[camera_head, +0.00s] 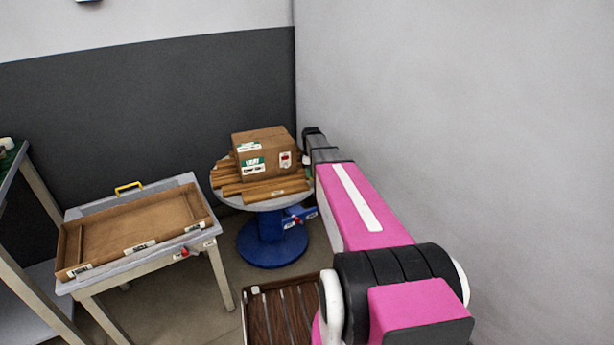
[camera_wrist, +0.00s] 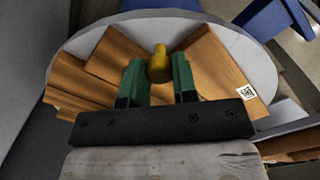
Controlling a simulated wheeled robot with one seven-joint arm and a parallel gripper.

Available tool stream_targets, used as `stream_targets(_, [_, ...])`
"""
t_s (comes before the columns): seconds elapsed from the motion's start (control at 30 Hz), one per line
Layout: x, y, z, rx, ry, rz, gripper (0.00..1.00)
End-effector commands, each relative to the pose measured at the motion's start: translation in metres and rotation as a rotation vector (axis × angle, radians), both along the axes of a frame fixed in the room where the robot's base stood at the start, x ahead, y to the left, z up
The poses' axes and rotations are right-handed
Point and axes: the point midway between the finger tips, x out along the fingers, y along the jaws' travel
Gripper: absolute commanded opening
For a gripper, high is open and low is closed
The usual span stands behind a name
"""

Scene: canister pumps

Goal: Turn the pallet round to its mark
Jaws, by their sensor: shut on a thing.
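The pallet of wooden slats (camera_head: 262,190) lies on a round grey turntable top (camera_head: 258,204) on a blue pedestal (camera_head: 272,243). A brown cardboard box (camera_head: 263,155) with green-and-white labels sits on the slats. In the wrist view, brown boards (camera_wrist: 215,65) spread over the round grey top (camera_wrist: 62,62). My gripper (camera_wrist: 159,68) has its green fingers shut on a yellow knob (camera_wrist: 158,63) above the boards. In the head view the fingers are hidden near the box's right side. I cannot make out the mark.
A table (camera_head: 203,238) with a shallow wooden tray (camera_head: 140,235) and yellow handle stands at left. A blue bracket with a red part (camera_head: 297,218) juts from the pedestal. A dark slatted crate (camera_head: 282,312) is on the floor in front. Walls close in behind and at right.

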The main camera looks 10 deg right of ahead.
Motion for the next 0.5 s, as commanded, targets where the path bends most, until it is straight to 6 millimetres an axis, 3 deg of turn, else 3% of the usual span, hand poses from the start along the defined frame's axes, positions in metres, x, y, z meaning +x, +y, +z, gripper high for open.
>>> stream_targets(0.2, [0.021,-0.014,0.000,-0.001,-0.002,0.090,0.00])
stream_targets(0.5, [0.036,-0.024,0.000,0.000,-0.002,0.171,0.00])
